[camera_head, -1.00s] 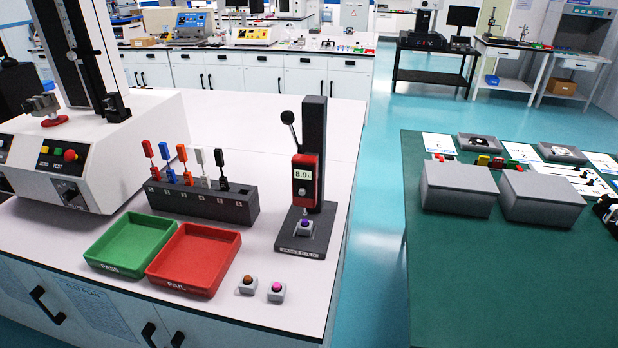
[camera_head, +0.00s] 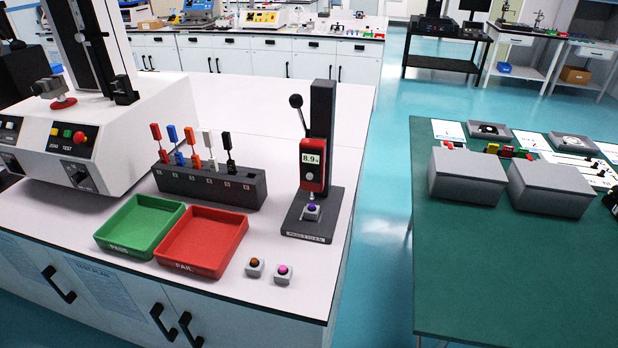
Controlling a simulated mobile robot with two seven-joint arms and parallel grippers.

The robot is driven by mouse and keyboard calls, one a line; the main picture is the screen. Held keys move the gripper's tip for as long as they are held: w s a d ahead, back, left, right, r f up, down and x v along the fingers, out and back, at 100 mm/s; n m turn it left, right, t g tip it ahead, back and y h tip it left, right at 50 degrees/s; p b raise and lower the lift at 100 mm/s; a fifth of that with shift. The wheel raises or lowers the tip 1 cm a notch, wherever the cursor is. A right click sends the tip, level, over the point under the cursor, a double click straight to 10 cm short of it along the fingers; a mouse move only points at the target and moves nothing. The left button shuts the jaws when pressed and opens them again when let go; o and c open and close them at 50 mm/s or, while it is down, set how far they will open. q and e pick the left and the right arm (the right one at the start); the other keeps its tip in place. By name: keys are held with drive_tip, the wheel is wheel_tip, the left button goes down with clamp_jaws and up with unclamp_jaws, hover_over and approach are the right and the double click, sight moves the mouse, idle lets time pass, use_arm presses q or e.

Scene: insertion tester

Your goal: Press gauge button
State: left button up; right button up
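The red force gauge (camera_head: 312,172) is mounted on a dark upright stand (camera_head: 321,112) on the white bench. Its display (camera_head: 312,160) seems to read 8.9. A lever with a black knob (camera_head: 296,101) sticks up at its left. Under the gauge's tip, a small grey block with a purple button (camera_head: 312,209) sits on the stand's base. Neither of my grippers is in view.
A green PASS tray (camera_head: 138,228) and a red FAIL tray (camera_head: 203,241) stand left of the gauge. Behind them is a dark rack (camera_head: 210,184) with several coloured pieces. A white tester (camera_head: 120,140) fills the left. A green table (camera_head: 470,270) is across the aisle.

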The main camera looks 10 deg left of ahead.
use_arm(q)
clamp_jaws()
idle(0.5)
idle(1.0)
